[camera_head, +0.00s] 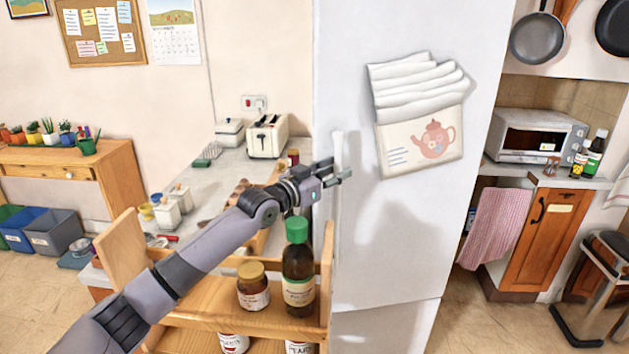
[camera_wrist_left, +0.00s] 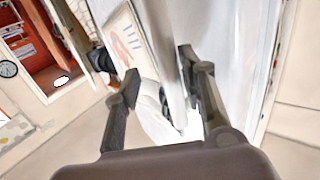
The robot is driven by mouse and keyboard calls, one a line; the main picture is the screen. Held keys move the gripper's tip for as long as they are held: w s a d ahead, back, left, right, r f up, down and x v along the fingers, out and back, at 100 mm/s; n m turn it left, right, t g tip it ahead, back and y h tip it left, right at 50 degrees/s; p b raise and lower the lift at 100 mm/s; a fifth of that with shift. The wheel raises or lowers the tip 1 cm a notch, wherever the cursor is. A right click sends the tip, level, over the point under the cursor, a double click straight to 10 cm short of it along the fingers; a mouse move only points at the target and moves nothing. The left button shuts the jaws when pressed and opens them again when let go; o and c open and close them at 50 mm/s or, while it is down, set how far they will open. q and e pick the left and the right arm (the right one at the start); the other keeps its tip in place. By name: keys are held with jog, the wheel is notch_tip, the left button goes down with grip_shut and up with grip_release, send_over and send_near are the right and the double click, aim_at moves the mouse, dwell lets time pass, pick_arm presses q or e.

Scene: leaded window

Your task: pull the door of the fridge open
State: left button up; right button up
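The white fridge (camera_head: 400,240) stands in the middle of the head view, and its door looks shut. A slim vertical white handle (camera_head: 338,148) runs along the door's left side. My left gripper (camera_head: 338,170) is at the handle, partly in front of it. In the left wrist view the handle (camera_wrist_left: 163,50) appears as a pale bar running between the two spread fingers of the left gripper (camera_wrist_left: 158,70). The fingers are open; I cannot tell whether either touches the bar. My right gripper is in neither view.
A wooden rack (camera_head: 200,317) with jars and a green-capped bottle (camera_head: 298,268) stands close below my left arm, left of the fridge. A counter with a toaster (camera_head: 268,137) is behind. Floor (camera_head: 490,325) shows at right.

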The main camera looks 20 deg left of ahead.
pick_arm(q)
jog(key=v, duration=0.9)
jog(key=shift+s, duration=0.4)
jog(key=shift+a+r, duration=0.1)
jog(key=shift+a, duration=0.05)
jog(key=shift+c, duration=0.3)
